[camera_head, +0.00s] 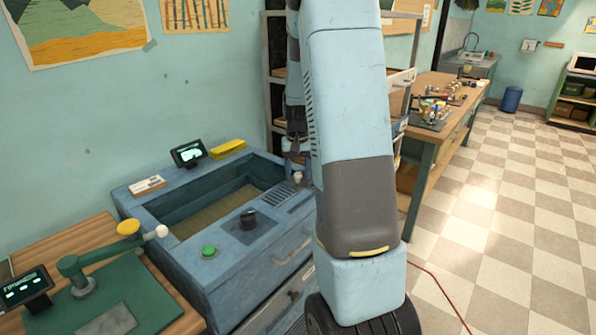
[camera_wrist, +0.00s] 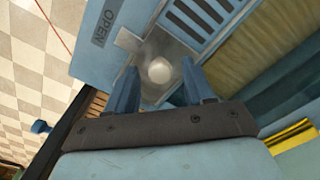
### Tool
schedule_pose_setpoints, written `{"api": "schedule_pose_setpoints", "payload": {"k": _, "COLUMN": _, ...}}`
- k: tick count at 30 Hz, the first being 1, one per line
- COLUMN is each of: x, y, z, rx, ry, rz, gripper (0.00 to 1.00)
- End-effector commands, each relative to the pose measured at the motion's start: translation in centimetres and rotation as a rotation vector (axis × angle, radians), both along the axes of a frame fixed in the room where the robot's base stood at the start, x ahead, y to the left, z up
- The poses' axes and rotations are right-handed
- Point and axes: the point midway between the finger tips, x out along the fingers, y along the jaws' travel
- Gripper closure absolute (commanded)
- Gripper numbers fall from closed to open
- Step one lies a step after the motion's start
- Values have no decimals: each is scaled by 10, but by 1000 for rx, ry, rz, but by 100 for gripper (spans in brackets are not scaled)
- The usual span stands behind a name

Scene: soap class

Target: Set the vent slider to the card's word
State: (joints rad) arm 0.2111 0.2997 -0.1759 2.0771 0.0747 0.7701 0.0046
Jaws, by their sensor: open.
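The vent slider's pale round knob (camera_wrist: 160,70) sits on a metal plate beside dark vent slots (camera_wrist: 205,14) in the wrist view. The word OPEN (camera_wrist: 104,24) is printed on the blue panel near it. My gripper (camera_wrist: 162,84) is open, its two fingers on either side of the knob in the picture; contact cannot be told. In the head view the knob (camera_head: 297,177) is at the right end of the blue basin unit, below my gripper (camera_head: 295,148), partly hidden by my arm. A small whitish card-like block (camera_head: 148,186) lies on the basin's left rim; its word is unreadable.
The blue basin unit (camera_head: 210,275) carries a green button (camera_head: 208,250), a black knob (camera_head: 248,217), a small screen (camera_head: 187,153) and a yellow block (camera_head: 228,149). A green press (camera_head: 110,255) stands left. A workbench (camera_head: 450,100) and open tiled floor are at right.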

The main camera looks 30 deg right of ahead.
Motion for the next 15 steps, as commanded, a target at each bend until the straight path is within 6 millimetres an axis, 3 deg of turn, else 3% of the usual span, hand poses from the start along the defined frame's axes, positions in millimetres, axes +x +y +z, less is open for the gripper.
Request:
{"api": "schedule_pose_setpoints", "payload": {"k": 7, "x": 0, "y": 0, "z": 0, "rx": 0, "ry": 0, "rz": 0, "gripper": 48}}
{"api": "schedule_pose_setpoints", "payload": {"k": 15, "x": 0, "y": 0, "z": 0, "rx": 0, "ry": 0, "rz": 1, "gripper": 74}}
